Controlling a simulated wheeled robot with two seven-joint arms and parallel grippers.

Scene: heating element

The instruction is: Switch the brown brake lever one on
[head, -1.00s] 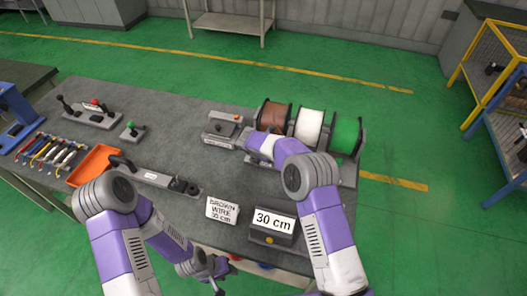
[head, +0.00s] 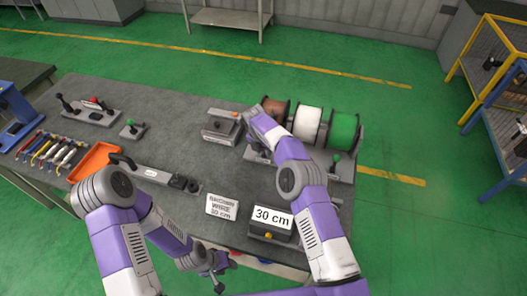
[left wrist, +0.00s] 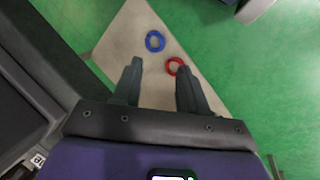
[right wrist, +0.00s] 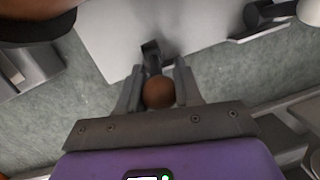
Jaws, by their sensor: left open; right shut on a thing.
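The brown brake lever's round brown knob (right wrist: 159,92) sits between the fingertips of my right gripper (right wrist: 158,85) in the right wrist view. That gripper is shut on the knob; a dark lever stem shows just beyond it. In the head view my right arm reaches to the brown wire spool (head: 275,107) and hides the lever and its fingers. My left gripper (head: 216,277) is low at the table's front edge. In the left wrist view (left wrist: 156,84) its fingers are apart with nothing between them.
White (head: 308,121) and green (head: 342,131) spools stand to the right, with a green-knobbed lever (head: 335,160) before the green one. A 30 cm display (head: 272,219) and sign (head: 222,206) stand in front.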

